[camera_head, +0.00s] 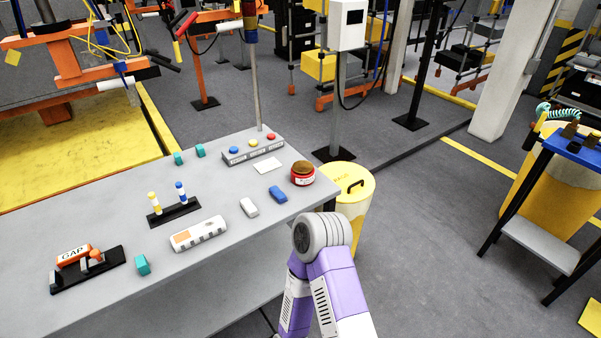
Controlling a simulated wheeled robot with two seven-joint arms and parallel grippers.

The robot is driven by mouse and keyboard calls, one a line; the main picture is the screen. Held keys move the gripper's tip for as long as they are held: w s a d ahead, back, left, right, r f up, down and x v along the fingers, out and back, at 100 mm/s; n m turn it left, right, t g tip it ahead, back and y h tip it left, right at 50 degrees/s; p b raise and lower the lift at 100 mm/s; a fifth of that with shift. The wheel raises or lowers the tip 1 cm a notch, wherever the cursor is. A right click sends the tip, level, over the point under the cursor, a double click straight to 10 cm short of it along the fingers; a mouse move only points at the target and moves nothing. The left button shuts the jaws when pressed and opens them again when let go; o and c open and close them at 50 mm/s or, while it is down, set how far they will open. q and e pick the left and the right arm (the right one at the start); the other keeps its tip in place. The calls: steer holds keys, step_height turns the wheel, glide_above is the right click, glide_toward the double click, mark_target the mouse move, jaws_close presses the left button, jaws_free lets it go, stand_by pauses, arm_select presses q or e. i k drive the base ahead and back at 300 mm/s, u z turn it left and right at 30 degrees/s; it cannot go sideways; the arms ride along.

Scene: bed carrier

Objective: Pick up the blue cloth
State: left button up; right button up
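A small blue item (277,193), which looks like the blue cloth folded into a block, lies on the grey table near its right end. It lies right of a similar white item (249,207) and left of a red round tin with a brown top (302,174). A purple and white arm link of mine, with a grey round joint, rises from the bottom middle, just right of the table's edge. Neither of my grippers shows in this view, so whether they are open or shut is hidden.
The grey table (70,225) also holds a button panel (252,149), a white cylinder (198,234), a black two-peg stand (174,213), a black holder (88,269) and several teal blocks (142,265). A yellow bin (352,205) stands behind the table's right end. Floor at right is partly clear.

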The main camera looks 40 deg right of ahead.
mark_target(280, 197)
steer(key=z, duration=2.2)
steer(key=i, duration=1.15)
steer(key=u, duration=2.5)
